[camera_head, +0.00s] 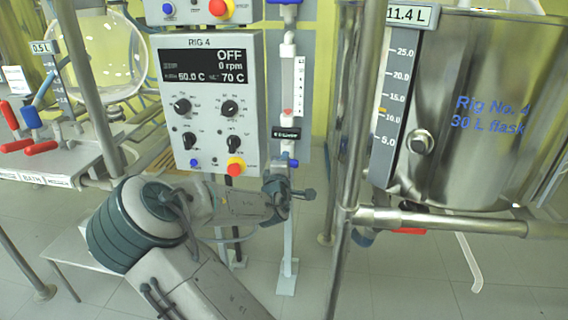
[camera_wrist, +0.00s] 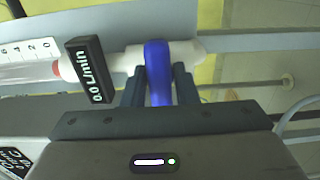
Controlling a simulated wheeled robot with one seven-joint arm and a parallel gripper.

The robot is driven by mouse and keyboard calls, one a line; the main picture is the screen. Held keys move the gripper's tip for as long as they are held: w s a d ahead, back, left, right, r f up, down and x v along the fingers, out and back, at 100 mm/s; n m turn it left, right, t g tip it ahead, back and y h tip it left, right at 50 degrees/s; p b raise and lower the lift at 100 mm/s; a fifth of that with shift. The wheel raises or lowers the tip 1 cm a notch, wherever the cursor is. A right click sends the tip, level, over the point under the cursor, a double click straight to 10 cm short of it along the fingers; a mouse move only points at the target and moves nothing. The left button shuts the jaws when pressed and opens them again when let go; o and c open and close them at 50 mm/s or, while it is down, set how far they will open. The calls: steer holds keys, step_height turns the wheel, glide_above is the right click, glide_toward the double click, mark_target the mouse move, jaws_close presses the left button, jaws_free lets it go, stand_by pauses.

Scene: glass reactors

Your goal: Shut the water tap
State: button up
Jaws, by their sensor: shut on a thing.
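The water tap has a blue handle (camera_wrist: 158,72) on a white pipe in the wrist view. My gripper (camera_wrist: 159,80) is shut on this handle, with one dark finger on each side of it. The black flow display (camera_wrist: 89,70) beside the handle reads 0.0 L/min.
The Rig 4 control panel (camera_head: 211,100) with knobs and red-yellow buttons is just left of the flow meter. A metal frame post (camera_head: 346,130) and the steel 30 L flask (camera_head: 475,110) stand to the right.

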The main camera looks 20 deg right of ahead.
steer(key=shift+a, duration=0.1)
stand_by(0.4)
steer(key=o, duration=0.8)
steer(key=shift+o, duration=0.2)
steer(key=p+v, duration=0.4)
steer(key=v, duration=0.9)
steer(key=shift+s+a, duration=0.25)
steer(key=shift+s, duration=0.05)
